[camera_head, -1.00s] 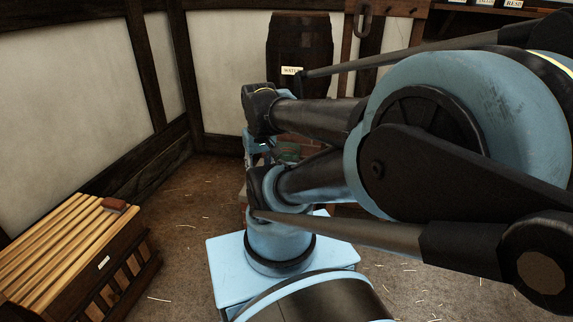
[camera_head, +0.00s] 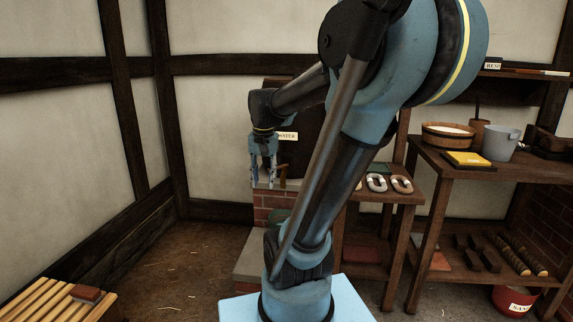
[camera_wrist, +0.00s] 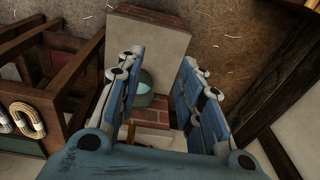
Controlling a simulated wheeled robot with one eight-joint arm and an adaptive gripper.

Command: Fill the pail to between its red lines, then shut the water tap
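The water barrel (camera_head: 308,150), dark and labelled WATER, stands on a brick base, partly hidden by my arm. A small brown piece (camera_head: 283,180), perhaps the tap, sticks out just right of my gripper (camera_head: 263,185). In the wrist view my gripper (camera_wrist: 162,62) is open, with nothing between its blue fingers. Below the fingers is a round green vessel (camera_wrist: 147,88), probably the pail, with a pale inside.
A brick step (camera_head: 250,262) lies under the barrel. A shelf with pale rope coils (camera_head: 378,183) stands close right. Farther right, a table holds a grey bucket (camera_head: 501,143), a wooden tub (camera_head: 448,135) and a yellow block (camera_head: 467,159). A slatted chest (camera_head: 50,305) stands at lower left.

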